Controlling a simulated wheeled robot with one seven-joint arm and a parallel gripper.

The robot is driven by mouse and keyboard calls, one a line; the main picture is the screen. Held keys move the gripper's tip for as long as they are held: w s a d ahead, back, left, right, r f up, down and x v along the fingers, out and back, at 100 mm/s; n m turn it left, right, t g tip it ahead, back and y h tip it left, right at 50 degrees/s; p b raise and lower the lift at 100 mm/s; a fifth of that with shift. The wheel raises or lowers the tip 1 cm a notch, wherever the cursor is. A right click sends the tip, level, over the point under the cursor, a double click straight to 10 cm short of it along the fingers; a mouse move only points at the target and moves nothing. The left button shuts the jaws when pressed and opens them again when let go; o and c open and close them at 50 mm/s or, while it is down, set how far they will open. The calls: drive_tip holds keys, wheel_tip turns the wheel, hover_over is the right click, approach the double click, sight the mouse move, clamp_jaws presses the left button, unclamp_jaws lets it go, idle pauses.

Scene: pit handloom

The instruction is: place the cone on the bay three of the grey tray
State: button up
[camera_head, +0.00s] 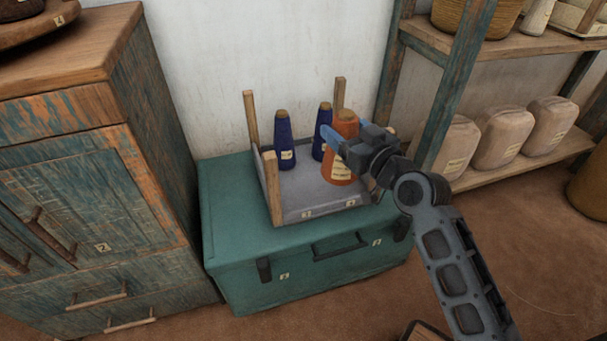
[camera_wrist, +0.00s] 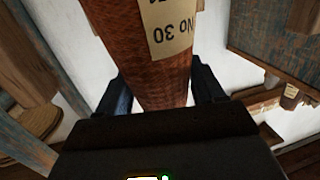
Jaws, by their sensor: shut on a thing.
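An orange cone of yarn (camera_head: 347,128) with a pale label is held by my gripper (camera_head: 334,147) at the right side of the grey tray (camera_head: 293,201). In the wrist view the cone (camera_wrist: 150,72) fills the space between the two dark fingers, its label reading "No 30" upside down. My gripper is shut on it. Whether the cone's base touches the tray floor cannot be told. Two dark blue cones stand in the tray, one at the left (camera_head: 284,148) and one at the back (camera_head: 322,126). The tray's front edge carries small number tags, too small to read surely.
The tray has wooden corner posts (camera_head: 251,118) and sits on a green chest (camera_head: 235,233). A worn wooden cabinet (camera_head: 95,185) stands at the left. A shelf rack with pale wrapped bundles (camera_head: 500,135) is at the right. The tray's front left floor is clear.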

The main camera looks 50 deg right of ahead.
drive_tip(key=w+a+f+b, duration=0.2)
drive_tip(key=w+a+f, duration=0.1)
drive_tip(key=w+f, duration=0.7)
drive_tip(key=shift+w+a+f+b, duration=0.2)
drive_tip(key=shift+w+f+b, duration=0.1)
drive_tip(key=shift+f, duration=0.05)
drive_tip(key=shift+f, duration=0.15)
drive_tip(key=o, duration=1.5)
drive_tip(key=shift+o, duration=0.2)
drive_tip(key=p+v, duration=0.1)
drive_tip(key=v, duration=1.1)
drive_tip(key=shift+s, duration=0.1)
